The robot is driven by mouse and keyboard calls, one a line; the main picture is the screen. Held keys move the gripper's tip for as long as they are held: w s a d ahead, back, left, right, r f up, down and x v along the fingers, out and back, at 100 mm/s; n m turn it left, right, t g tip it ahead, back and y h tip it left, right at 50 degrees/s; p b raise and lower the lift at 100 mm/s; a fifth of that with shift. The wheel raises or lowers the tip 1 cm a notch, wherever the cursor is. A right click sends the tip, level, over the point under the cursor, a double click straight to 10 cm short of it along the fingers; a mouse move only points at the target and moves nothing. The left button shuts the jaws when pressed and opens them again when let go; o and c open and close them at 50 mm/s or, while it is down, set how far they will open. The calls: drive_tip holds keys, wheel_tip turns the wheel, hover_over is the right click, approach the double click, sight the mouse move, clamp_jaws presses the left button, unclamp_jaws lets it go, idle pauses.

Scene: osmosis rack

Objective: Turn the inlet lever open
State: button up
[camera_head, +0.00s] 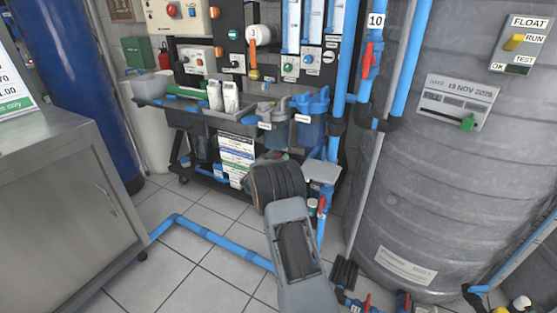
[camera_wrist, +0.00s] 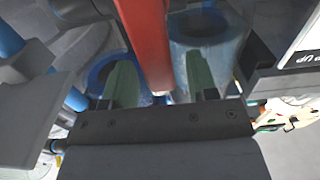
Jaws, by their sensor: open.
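A red lever (camera_wrist: 148,40) runs down from the top of the wrist view. It passes between the two green fingers of my gripper (camera_wrist: 160,72), which stand apart with a gap on each side of it. I cannot tell how deep it lies between them. In the head view my arm reaches to the rack's lower front and hides the fingers. A small red lever (camera_head: 321,206) shows on a blue pipe just right of my arm. Another red lever (camera_head: 368,60) stands on the pipe below the label 10. No label shows which one is the inlet.
Blue-capped filter housings (camera_head: 311,120) hang behind my wrist. A grey tank (camera_head: 440,190) fills the right side. A steel cabinet (camera_head: 60,215) stands at left. A blue pipe (camera_head: 215,238) crosses the tiled floor. A white sign (camera_wrist: 305,30) is close at the wrist view's right.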

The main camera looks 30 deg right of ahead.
drive_tip(key=shift+w+d, duration=0.15)
drive_tip(key=shift+d, duration=0.1)
clamp_jaws()
idle(0.4)
